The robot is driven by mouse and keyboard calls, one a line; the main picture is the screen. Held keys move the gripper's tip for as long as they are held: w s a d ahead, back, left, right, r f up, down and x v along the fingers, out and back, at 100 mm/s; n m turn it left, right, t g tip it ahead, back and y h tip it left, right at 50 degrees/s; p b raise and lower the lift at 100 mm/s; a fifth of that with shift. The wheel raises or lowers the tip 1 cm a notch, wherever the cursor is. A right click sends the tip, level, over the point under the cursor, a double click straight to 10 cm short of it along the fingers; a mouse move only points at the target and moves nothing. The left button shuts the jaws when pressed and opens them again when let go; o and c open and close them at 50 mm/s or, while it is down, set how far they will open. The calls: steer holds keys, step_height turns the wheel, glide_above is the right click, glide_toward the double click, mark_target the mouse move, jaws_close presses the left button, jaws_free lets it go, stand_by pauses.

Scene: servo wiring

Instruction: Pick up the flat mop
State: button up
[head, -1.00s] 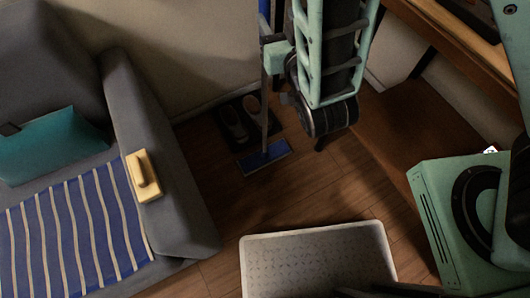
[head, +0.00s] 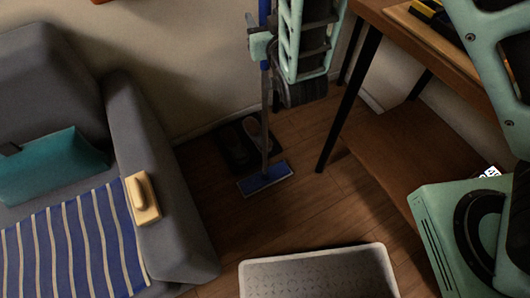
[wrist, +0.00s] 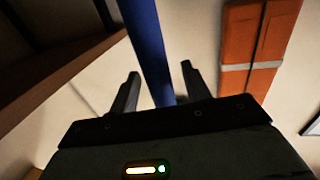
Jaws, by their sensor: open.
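The flat mop stands nearly upright by the back wall in the head view, its blue flat head (head: 264,180) on the wooden floor. Its pole (head: 265,110) rises grey below and blue above. In the wrist view the blue pole (wrist: 148,50) runs down between the two dark fingers of my gripper (wrist: 157,92). The fingers are apart, with a gap on both sides of the pole. In the head view my arm partly covers the region beside the pole, and the mop's top is out of frame.
A dark mat with shoes (head: 238,145) lies behind the mop head. A grey sofa (head: 165,190) stands left, with a yellow object (head: 143,197) on its arm. A wooden desk (head: 450,60) with black legs is at right. A pale tray-like surface (head: 318,275) is in front.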

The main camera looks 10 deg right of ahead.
jaws_close()
steer(key=shift+r, duration=0.2)
step_height(320, 180, up, 10)
steer(key=shift+f+p, duration=0.1)
steer(key=shift+p, duration=0.55)
steer(key=c, duration=0.8)
jaws_free()
jaws_close()
steer(key=shift+s, duration=0.1)
